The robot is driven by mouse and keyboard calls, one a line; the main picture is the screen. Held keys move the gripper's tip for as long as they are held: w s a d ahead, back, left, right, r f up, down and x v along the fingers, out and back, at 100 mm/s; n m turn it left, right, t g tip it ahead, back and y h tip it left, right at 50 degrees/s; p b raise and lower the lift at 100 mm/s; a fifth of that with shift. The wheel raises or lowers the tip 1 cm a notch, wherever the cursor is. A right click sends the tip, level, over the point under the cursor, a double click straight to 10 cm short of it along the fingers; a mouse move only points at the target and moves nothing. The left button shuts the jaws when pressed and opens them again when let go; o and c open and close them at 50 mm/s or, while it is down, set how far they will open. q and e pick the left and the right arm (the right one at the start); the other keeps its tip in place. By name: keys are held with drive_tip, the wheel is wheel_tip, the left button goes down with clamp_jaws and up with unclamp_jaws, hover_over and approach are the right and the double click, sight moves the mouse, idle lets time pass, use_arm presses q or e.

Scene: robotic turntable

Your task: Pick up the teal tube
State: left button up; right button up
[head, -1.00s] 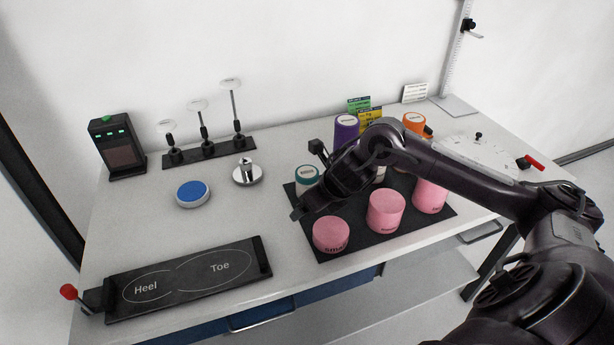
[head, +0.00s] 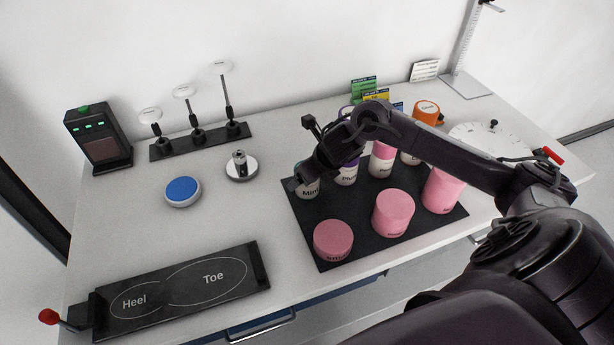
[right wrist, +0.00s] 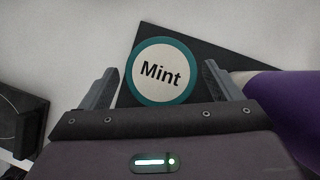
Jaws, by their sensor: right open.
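The teal tube (head: 308,190), with a white side band, stands upright at the back left of the black mat (head: 311,240). Its upper part is mostly hidden by my right gripper (head: 300,177) in the head view. In the right wrist view its round lid (right wrist: 161,72) is teal-rimmed with a white "Mint" label. My right gripper (right wrist: 160,70) is open, with one finger on each side of the lid and a gap on both sides. It is not closed on the tube. My left gripper is in neither view.
A purple tube (head: 346,175) stands just right of the teal one. Pink cylinders (head: 332,240) fill the mat's front. A silver knob (head: 241,168) and blue button (head: 182,191) sit left, with clear table around them.

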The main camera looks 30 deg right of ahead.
drive_tip(key=x, duration=0.2)
drive_tip(key=shift+w+f, duration=0.25)
drive_tip(key=shift+w+d+f, duration=0.1)
drive_tip(key=shift+w+f, duration=0.1)
drive_tip(key=shift+f, duration=0.15)
drive_tip(key=c, duration=1)
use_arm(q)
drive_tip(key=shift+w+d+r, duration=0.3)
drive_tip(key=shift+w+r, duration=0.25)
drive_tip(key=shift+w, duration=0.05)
use_arm(e)
drive_tip(key=shift+c, duration=0.8)
drive_tip(key=shift+r, duration=0.1)
